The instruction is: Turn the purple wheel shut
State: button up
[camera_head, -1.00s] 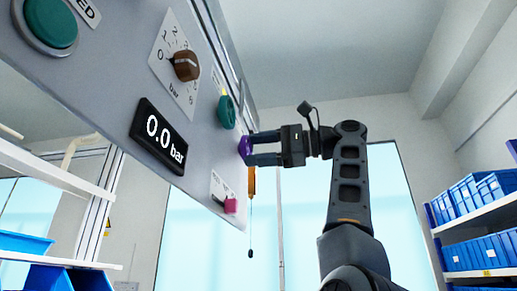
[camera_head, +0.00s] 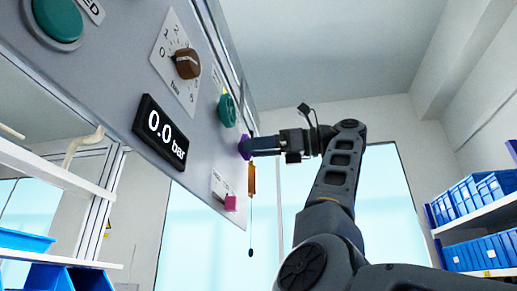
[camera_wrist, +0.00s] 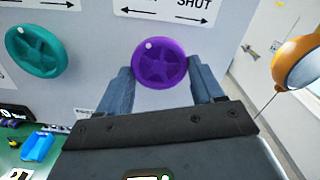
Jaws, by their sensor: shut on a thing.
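The purple wheel (camera_head: 244,148) is on the grey panel, near its right edge in the head view. In the wrist view the purple wheel (camera_wrist: 160,66) faces me, with a pale dot at its upper left and a double arrow and the word SHUT above it. My gripper (camera_head: 249,147) reaches it from the right. In the wrist view my gripper's two fingers (camera_wrist: 161,76) stand on the left and right of the rim and are shut on it. The display (camera_head: 161,133) reads 0.0 bar.
A teal wheel (camera_wrist: 39,50) is left of the purple one. The panel also bears a brown knob (camera_head: 187,64), a pink switch (camera_head: 230,203) and a teal button (camera_head: 58,20). An orange thing (camera_wrist: 298,61) hangs right of the panel. Shelves with blue bins (camera_head: 480,190) stand far right.

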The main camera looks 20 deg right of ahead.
jog(key=m, duration=0.5)
jog(key=shift+f+m, duration=0.15)
jog(key=shift+m, duration=0.15)
dwell(0.4)
jog(key=o, duration=1)
jog(key=shift+o, duration=0.2)
jog(key=shift+s, duration=0.1)
jog(key=b+v, duration=0.4)
jog(key=v, duration=0.3)
jog(key=shift+s+d+b, duration=0.2)
jog(key=shift+d+b, duration=0.05)
jog(key=shift+b, duration=0.1)
